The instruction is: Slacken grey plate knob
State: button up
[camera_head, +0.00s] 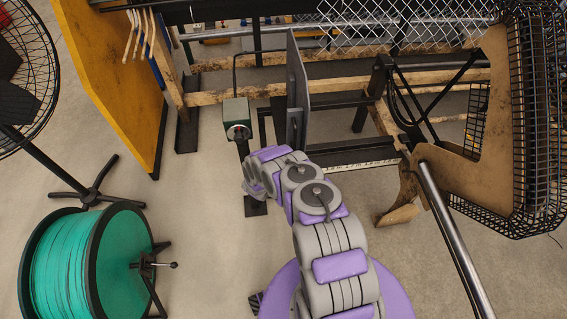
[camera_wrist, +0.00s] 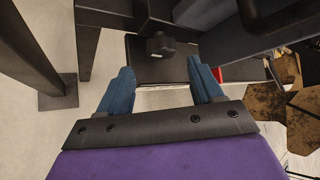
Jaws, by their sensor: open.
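The grey plate (camera_head: 297,85) stands upright and nearly edge-on in the head view, just beyond my arm. A dark blocky knob (camera_wrist: 160,45) shows in the wrist view, on a dark bar above a flat dark surface. I take it to be the plate's knob; I cannot pick it out in the head view. My gripper (camera_wrist: 160,66) is open, with its two blue fingers spread and nothing between them. The knob lies beyond the fingertips, in line with the gap, apart from both. In the head view the fingers cannot be made out.
A teal cable reel (camera_head: 82,265), a yellow panel (camera_head: 115,75) and a wire basket (camera_head: 530,120) stand around. A steel bar (camera_head: 450,235) runs at the right. Floor is clear between reel and arm.

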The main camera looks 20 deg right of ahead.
jog(key=p+v, duration=0.4)
jog(key=v, duration=0.8)
jog(key=shift+a, duration=0.1)
jog(key=s+d+r+n+t+y+p, duration=0.1)
jog(key=d+n+y, duration=0.25)
jog(key=n, duration=1.25)
jog(key=s+d+r+n+y, duration=0.1)
jog(key=d+n+y, duration=0.3)
jog(key=n, duration=1.3)
jog(key=w+d+f+h+b, duration=0.1)
jog(key=w+d+f+b, duration=0.3)
jog(key=w+f+b, duration=0.4)
jog(key=x, duration=0.4)
jog(key=shift+w+a+b, duration=0.2)
jog(key=shift+w+b, duration=0.1)
jog(key=shift+f+h, duration=0.15)
jog(key=shift+h, duration=0.1)
